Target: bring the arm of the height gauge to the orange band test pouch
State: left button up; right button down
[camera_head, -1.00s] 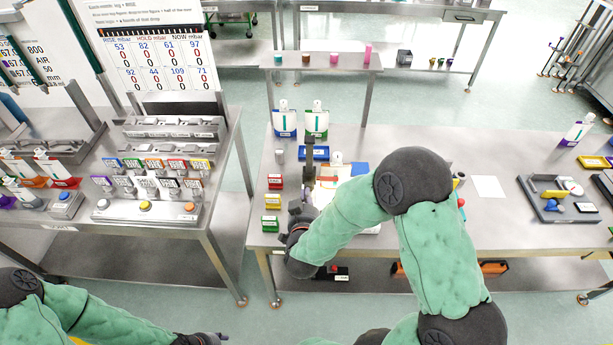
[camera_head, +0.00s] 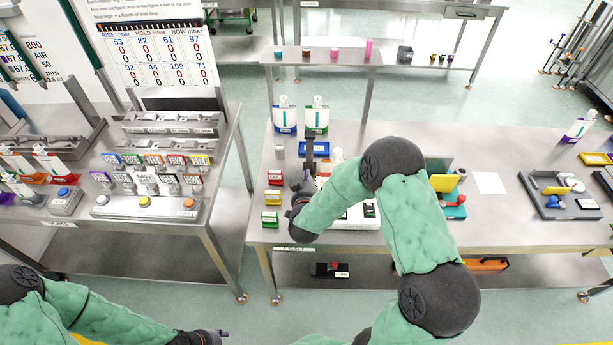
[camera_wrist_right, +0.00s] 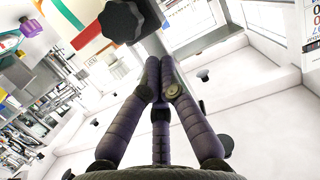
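The dark upright of what looks like the height gauge (camera_head: 310,148) stands at the back left of the middle table. My right gripper (camera_head: 303,186) is just in front of it. In the right wrist view my right gripper's fingers (camera_wrist_right: 162,66) meet at their tips, with a black knob (camera_wrist_right: 121,22) just beyond; no held thing is clear. A pouch with an orange band (camera_head: 20,165) appears to lean on the left bench, small and partly covered. Pouches with a blue band (camera_head: 285,118) and a green band (camera_head: 316,118) stand behind the gauge. My left gripper (camera_head: 212,337) is low at the bottom edge.
Red (camera_head: 274,178), yellow (camera_head: 272,197) and green (camera_head: 270,218) blocks line the middle table's left edge. A grey tray (camera_head: 545,210) lies on its right. My right arm covers the table's middle. A floor gap separates the left bench (camera_head: 215,200) from the table.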

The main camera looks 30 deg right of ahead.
jog(key=shift+f, duration=0.65)
jog(key=shift+f+b, duration=0.65)
jog(key=shift+b, duration=0.15)
